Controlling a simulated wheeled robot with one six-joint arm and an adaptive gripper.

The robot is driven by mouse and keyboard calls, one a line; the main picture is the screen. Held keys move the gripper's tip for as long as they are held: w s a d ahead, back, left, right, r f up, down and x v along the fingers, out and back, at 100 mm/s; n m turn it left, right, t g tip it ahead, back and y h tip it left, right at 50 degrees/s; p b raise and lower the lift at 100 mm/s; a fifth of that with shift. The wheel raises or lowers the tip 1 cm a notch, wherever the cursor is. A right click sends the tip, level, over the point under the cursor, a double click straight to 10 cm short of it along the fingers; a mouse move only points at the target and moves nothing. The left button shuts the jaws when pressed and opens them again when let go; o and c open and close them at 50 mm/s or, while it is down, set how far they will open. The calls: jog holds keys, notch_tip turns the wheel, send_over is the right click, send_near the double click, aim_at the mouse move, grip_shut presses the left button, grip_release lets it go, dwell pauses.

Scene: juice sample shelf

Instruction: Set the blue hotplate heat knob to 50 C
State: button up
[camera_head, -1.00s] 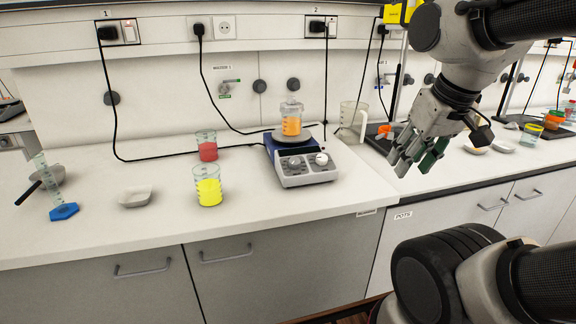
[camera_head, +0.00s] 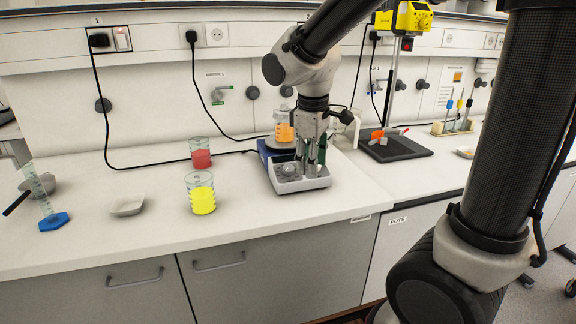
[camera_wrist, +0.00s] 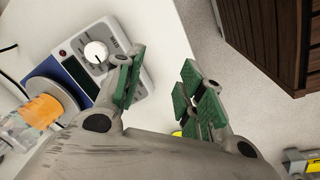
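The blue hotplate (camera_head: 264,152) stands on the white bench, its pale control panel (camera_head: 318,183) facing front. In the wrist view a white round knob (camera_wrist: 96,52) with dial marks shows on the panel (camera_wrist: 75,44); its setting cannot be read. A second knob is partly hidden behind a green finger pad. My gripper (camera_head: 312,166) points down over the right part of the panel. In the wrist view my gripper (camera_wrist: 160,85) is open, with nothing between its fingers; contact with the panel cannot be told.
A bottle of orange liquid (camera_head: 284,131) sits on the hotplate's plate. A red-filled beaker (camera_head: 201,158) and a yellow-filled beaker (camera_head: 202,199) stand left of it. A black tray (camera_head: 400,150) lies to the right. The bench front between beakers and edge is clear.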

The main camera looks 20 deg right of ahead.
aim_at(288, 167)
jog(key=w+a+r+n+t, duration=0.2)
jog(key=w+a+n, duration=0.1)
jog(key=w+n, duration=0.4)
jog(key=shift+m, duration=0.4)
jog(key=x, duration=0.8)
jog(key=shift+w+a+f, duration=0.1)
jog(key=shift+w+a, duration=0.1)
jog(key=c, duration=0.8)
